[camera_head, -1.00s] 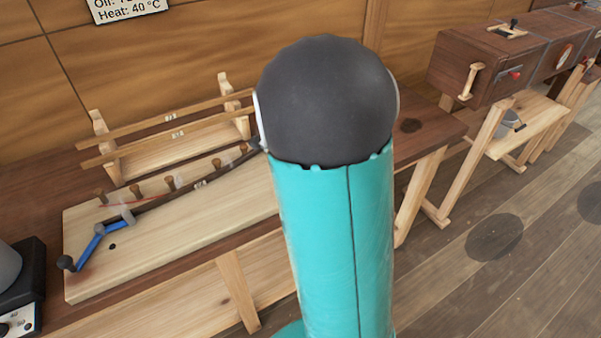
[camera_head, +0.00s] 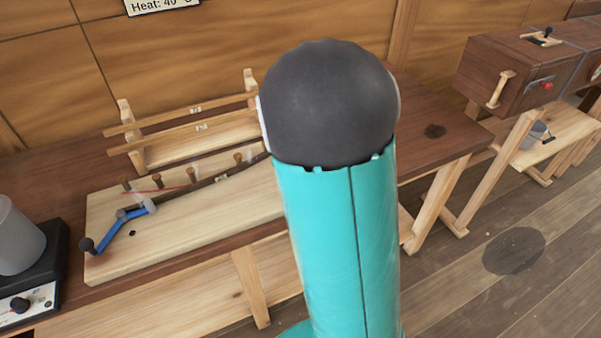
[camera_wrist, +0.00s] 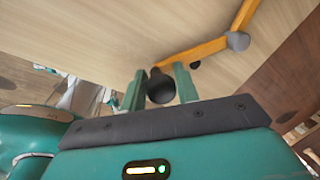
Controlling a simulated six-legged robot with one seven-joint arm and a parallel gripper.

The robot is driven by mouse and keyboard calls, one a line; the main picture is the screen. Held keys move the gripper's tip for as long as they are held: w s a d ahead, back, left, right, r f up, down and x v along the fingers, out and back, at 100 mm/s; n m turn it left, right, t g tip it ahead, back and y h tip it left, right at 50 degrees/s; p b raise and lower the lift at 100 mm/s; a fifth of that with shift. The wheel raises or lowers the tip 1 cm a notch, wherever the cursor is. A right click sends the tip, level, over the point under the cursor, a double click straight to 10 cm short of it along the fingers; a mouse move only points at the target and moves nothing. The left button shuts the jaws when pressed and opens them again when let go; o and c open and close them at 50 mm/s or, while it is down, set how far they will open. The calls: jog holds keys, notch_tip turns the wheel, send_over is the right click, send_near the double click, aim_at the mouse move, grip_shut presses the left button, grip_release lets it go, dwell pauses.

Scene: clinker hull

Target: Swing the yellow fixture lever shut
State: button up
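The yellow fixture lever (camera_wrist: 193,52) shows in the wrist view over a pale wooden board (camera_wrist: 130,30). It runs from a grey pivot (camera_wrist: 237,41), where another yellow arm meets it at an angle, to a black knob (camera_wrist: 160,88). My gripper (camera_wrist: 160,84) has its two teal fingers on either side of this knob, close against it; I cannot tell whether they press on it. In the head view my arm hides the gripper and the yellow lever. A blue lever (camera_head: 118,229) with a dark knob lies at the board's left end.
A dark curved strip (camera_head: 195,189) lies along pegs on the board (camera_head: 190,230). A wooden rack (camera_head: 180,150) with slats stands behind. A grey pot (camera_head: 18,237) is at the far left. A wooden box (camera_head: 515,75) stands at right, with open floor (camera_head: 450,285) before it.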

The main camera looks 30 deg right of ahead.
jog(key=o, duration=0.4)
jog(key=shift+w+a, duration=0.15)
jog(key=shift+c, duration=0.2)
jog(key=shift+o, duration=0.2)
notch_tip(320, 180, up, 14)
jog(key=s+a, duration=0.1)
jog(key=a, duration=0.1)
jog(key=shift+s+f, duration=0.2)
jog(key=shift+s, duration=0.2)
jog(key=s+a+r+n+t+y, duration=0.1)
jog(key=s+a+r+n+t, duration=0.1)
jog(key=s+a+n, duration=0.6)
jog(key=s+a+r+n+t, duration=0.1)
jog(key=s+a+n, duration=0.7)
jog(key=n, duration=1.2)
jog(key=shift+a+r+n+t+y, duration=0.4)
jog(key=shift+a+t, duration=0.1)
jog(key=shift+t, duration=0.1)
